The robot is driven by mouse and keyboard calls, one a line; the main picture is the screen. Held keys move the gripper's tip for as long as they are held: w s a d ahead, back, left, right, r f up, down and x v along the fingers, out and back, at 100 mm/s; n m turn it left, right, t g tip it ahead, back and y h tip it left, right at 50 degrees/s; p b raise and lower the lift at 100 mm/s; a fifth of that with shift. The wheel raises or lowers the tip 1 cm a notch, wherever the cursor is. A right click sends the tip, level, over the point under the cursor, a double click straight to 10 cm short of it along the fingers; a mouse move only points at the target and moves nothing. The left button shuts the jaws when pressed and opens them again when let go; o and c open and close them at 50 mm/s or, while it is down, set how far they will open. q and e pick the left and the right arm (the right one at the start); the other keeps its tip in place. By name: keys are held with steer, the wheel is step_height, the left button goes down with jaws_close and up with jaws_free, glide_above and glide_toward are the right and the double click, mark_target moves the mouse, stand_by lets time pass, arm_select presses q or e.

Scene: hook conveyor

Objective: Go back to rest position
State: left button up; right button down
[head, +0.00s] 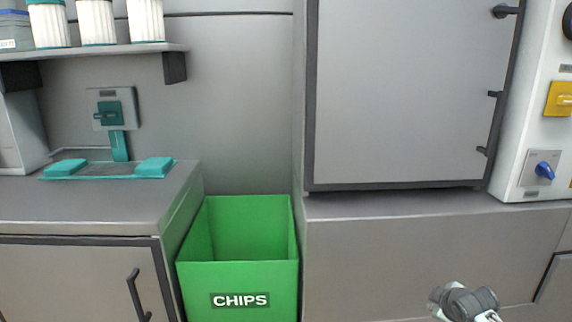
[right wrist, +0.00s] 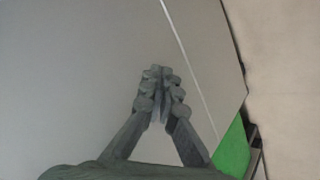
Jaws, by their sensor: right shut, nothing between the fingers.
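My right gripper (right wrist: 160,75) shows in the right wrist view with its fingertips together and nothing between them. It is in front of a plain grey surface. In the head view, a grey and white part of my right arm shows at the bottom right, in front of the grey cabinet base. The fingertips cannot be made out there. My left gripper is in neither view.
A green CHIPS bin (head: 240,274) stands between the left counter (head: 90,212) and the grey cabinet (head: 405,95). A shelf (head: 110,50) holds white cylinders. A teal fixture (head: 110,170) sits on the counter. A white panel (head: 535,100) with yellow and blue switches is at right.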

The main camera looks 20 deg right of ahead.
steer(key=s+a+f+m+g+y, duration=0.1)
steer(key=s+a+f, duration=0.3)
steer(key=a, duration=0.6)
steer(key=s+a+f+m+g+y, duration=0.1)
steer(key=s+a+f, duration=0.3)
steer(key=a+f, duration=0.5)
steer(key=s+a+f+m+g+y, duration=0.1)
steer(key=s+a+f+y, duration=0.1)
steer(key=s+a+f, duration=0.2)
steer(key=a+f, duration=0.3)
steer(key=a, duration=0.5)
steer(key=shift+s+a+g, duration=0.3)
steer(key=shift+a, duration=0.05)
